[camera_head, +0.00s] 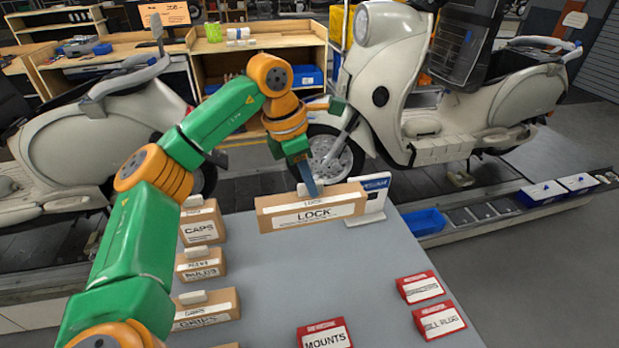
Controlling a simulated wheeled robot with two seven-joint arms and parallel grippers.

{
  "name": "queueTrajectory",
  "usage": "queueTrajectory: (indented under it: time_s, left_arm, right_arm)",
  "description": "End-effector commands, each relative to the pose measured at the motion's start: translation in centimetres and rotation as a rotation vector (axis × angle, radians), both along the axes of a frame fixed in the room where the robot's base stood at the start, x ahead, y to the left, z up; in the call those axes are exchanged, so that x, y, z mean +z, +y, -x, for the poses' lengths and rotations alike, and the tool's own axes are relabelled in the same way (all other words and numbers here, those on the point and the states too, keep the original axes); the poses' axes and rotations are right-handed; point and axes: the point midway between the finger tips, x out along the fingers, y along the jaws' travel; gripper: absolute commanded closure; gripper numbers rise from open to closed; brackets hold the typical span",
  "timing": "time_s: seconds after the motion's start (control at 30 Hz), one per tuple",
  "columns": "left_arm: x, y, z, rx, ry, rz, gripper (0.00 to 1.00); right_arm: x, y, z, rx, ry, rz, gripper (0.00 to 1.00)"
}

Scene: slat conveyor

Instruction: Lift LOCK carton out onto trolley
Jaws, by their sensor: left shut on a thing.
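The LOCK carton (283,221) is a long brown box with white labels, at the far edge of the grey flat top (300,275). My left gripper (310,190) comes down from above and is shut on the carton's upper middle. Its fingertips are partly hidden, and I cannot tell whether the carton touches the grey top or hangs just above it. The grey top may be the trolley; its base is out of view. My right gripper is not in view.
CAPS (201,229) and several other brown cartons line the left side of the grey top. Red-and-white boxes, including MOUNTS (325,337), sit at its front and right. A white stand (373,205) is right of LOCK. The middle is clear. Scooters (455,115) stand behind.

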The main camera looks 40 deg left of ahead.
Motion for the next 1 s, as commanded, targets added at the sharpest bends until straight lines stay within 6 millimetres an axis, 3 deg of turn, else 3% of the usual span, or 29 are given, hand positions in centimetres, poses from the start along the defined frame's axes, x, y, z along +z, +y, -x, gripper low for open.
queueTrajectory:
  time_s: [0.03,0.3,1.0]
  left_arm:
    - [-1.5,0.0,0.0,0.0,-0.001,0.001,1.0]
    - [-5.3,0.0,0.0,-0.001,0.0,0.0,1.0]
    - [-14.3,0.0,0.0,-0.001,0.0,0.001,1.0]
  right_arm:
    - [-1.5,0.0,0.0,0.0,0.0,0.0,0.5]
    - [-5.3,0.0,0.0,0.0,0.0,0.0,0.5]
    - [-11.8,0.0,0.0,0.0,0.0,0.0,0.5]
